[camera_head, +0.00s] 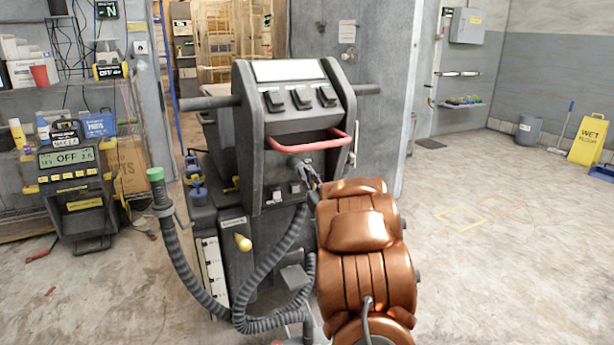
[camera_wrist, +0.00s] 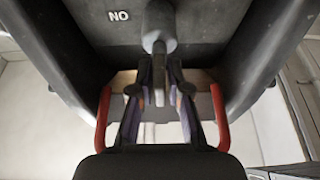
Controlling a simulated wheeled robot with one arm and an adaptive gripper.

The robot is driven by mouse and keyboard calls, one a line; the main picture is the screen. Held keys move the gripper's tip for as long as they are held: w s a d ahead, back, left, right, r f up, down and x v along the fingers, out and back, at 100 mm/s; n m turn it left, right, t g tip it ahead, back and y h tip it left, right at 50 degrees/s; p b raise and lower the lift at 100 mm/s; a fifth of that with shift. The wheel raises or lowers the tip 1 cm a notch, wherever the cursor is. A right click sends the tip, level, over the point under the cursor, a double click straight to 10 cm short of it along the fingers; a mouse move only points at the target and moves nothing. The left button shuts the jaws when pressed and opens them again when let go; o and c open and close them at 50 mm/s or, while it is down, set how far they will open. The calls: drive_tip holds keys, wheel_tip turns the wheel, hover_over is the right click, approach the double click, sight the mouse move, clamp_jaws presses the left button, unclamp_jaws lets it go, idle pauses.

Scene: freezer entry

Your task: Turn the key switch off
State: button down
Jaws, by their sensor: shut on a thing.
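The key switch (camera_wrist: 159,28) is a grey rounded barrel with a narrower stem, at the top middle of the wrist view. The letters "NO" show on the dark panel beside it. My gripper (camera_wrist: 160,82) has both fingers closed around the lower part of the stem, which shows between them. In the head view my gripper (camera_head: 311,180) is at the front of the dark console (camera_head: 295,130), just below the red handle (camera_head: 308,141). My copper arm hides part of the console's lower right, and the key is too small to make out there.
The red handle's two sides flank my gripper closely in the wrist view (camera_wrist: 221,118). A grey hose (camera_head: 185,265) with a green end loops at the console's left.

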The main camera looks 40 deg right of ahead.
drive_tip(key=c, duration=1.2)
unclamp_jaws()
drive_tip(key=shift+c, duration=0.2)
drive_tip(key=shift+s, duration=0.1)
drive_tip(key=v, duration=1.1)
drive_tip(key=shift+s+f, duration=0.25)
drive_tip(key=shift+s, duration=0.05)
drive_tip(key=shift+a, duration=0.1)
